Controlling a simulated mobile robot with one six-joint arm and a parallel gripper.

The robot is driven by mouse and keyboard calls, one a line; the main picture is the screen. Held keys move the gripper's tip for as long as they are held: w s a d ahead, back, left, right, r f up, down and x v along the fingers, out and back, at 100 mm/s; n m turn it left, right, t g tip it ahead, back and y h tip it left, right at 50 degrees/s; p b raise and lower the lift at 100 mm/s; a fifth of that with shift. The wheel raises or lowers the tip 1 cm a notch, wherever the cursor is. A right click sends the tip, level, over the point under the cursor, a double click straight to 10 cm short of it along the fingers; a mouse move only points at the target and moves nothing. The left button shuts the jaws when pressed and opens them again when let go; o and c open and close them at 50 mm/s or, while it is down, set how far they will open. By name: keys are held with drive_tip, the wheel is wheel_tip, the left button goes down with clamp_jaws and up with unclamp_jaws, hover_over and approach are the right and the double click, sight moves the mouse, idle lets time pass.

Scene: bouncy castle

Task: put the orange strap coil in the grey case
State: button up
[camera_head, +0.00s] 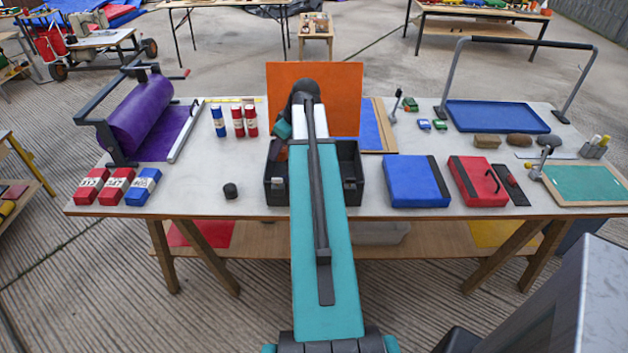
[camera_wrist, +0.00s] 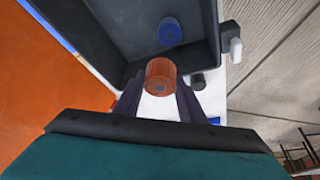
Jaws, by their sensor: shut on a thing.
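The orange strap coil (camera_wrist: 161,75) is between the fingers of my gripper (camera_wrist: 160,100) in the wrist view. My gripper is shut on it. The dark grey case (camera_head: 277,190) stands open on the table in the head view, partly hidden behind my arm. In the wrist view, the coil overlaps the case's near wall (camera_wrist: 212,45), with white tabletop showing beside it. I cannot tell its height above the rim. A blue round coil (camera_wrist: 170,32) lies inside the case. In the head view, my fingertips are mostly hidden.
An orange panel (camera_head: 345,85) stands upright behind the case. A small black cylinder (camera_head: 230,190) is left of the case, on bare tabletop. A blue flat box (camera_head: 417,181) lies to the right. Red and blue cylinders (camera_head: 238,121) stand behind left.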

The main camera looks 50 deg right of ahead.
drive_tip(key=s+d+f+p, duration=0.1)
drive_tip(key=s+d+f, duration=0.1)
drive_tip(key=s+d, duration=1)
drive_tip(key=shift+s, duration=0.65)
drive_tip(key=shift+f, duration=0.2)
drive_tip(key=shift+f+p, duration=1)
drive_tip(key=shift+f, duration=2.05)
drive_tip(key=shift+f+p, duration=0.55)
drive_tip(key=shift+f, duration=1.3)
drive_tip(key=shift+f, duration=0.15)
drive_tip(key=o, duration=1.1)
drive_tip(key=shift+c, duration=0.2)
